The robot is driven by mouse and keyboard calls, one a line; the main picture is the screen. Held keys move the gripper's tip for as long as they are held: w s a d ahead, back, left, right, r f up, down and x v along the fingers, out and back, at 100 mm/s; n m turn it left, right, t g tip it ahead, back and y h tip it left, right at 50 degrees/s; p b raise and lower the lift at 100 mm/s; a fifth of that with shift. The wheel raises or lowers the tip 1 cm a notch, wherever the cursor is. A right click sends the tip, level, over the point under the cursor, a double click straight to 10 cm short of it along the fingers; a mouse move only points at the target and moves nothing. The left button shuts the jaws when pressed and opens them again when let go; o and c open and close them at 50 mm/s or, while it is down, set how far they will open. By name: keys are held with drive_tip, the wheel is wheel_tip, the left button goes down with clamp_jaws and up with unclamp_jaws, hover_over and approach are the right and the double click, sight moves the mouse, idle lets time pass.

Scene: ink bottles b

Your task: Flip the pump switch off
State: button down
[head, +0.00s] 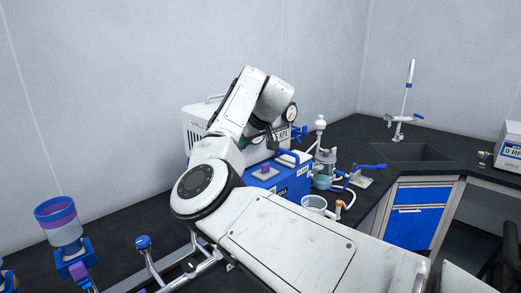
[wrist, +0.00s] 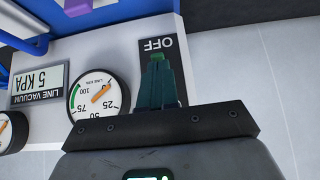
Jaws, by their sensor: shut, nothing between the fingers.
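The white pump housing (head: 194,132) stands behind my arm in the head view, partly hidden by it. In the wrist view its panel appears upside down, with a black plate marked OFF (wrist: 157,45). My gripper (wrist: 157,62) is shut and empty, its dark green fingers pointing at this plate just below the OFF lettering as pictured. The fingers cover the middle of the plate, so the switch lever and its position cannot be made out. Whether the fingers touch it cannot be told. In the head view the fingertips are not clear behind the arm.
Beside the plate are a round gauge (wrist: 98,95) and a LINE VACUUM display (wrist: 39,85) reading 5 KPA. A blue unit (head: 292,186), a glass jar (head: 325,168) and a beaker (head: 314,204) stand close to my arm. A purple-banded container (head: 59,222) is at left.

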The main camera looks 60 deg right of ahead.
drive_tip(key=shift+r+p, duration=0.8)
drive_tip(key=shift+r, duration=0.15)
